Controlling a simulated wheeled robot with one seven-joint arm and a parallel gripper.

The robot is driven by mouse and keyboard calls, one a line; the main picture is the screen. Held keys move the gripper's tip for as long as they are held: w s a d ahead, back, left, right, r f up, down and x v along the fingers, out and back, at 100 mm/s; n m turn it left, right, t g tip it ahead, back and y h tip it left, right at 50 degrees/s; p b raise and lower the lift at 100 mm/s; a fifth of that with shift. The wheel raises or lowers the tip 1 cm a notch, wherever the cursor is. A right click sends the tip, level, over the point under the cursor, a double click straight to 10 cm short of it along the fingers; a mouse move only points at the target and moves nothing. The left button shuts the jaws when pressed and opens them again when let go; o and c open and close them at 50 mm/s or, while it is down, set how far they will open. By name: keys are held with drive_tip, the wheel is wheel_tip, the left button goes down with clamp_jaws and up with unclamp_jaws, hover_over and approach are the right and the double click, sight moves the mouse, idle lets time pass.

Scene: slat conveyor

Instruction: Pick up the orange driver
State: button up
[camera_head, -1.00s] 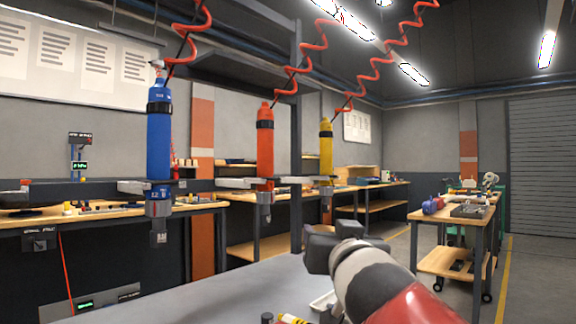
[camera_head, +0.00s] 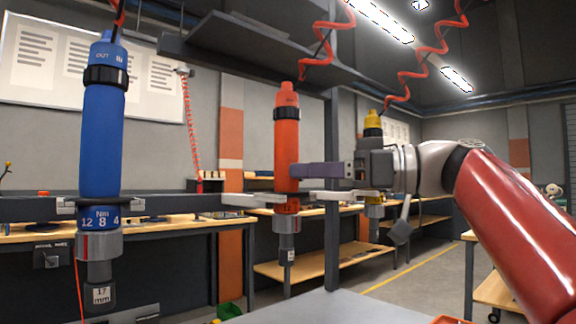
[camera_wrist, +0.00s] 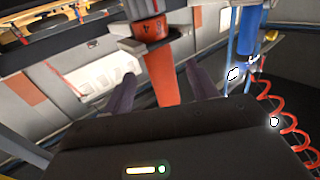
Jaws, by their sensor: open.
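The orange driver (camera_head: 287,140) hangs upright in a pale holder (camera_head: 240,200), with a red coiled hose above it. My gripper (camera_head: 298,170) is level with the middle of its body, reaching in from the right. In the wrist view the orange driver (camera_wrist: 160,72) stands between my two open purple-grey fingers, with a visible gap on each side. The fingers do not appear closed on it. In the head view the far finger is hidden.
A blue driver (camera_head: 102,140) hangs to the left, and a yellow driver (camera_head: 373,122) hangs to the right, partly hidden by my gripper. A dark post (camera_head: 332,250) stands just right of the orange driver. Wooden benches (camera_head: 330,262) stand behind.

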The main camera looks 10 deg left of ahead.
drive_tip(key=a, duration=0.6)
drive_tip(key=shift+w+a+r, duration=0.1)
drive_tip(key=shift+w+r, duration=0.1)
drive_tip(key=shift+w, duration=0.2)
drive_tip(key=c, duration=1.2)
drive_tip(key=shift+r, duration=0.1)
clamp_jaws()
drive_tip(key=shift+r, duration=0.1)
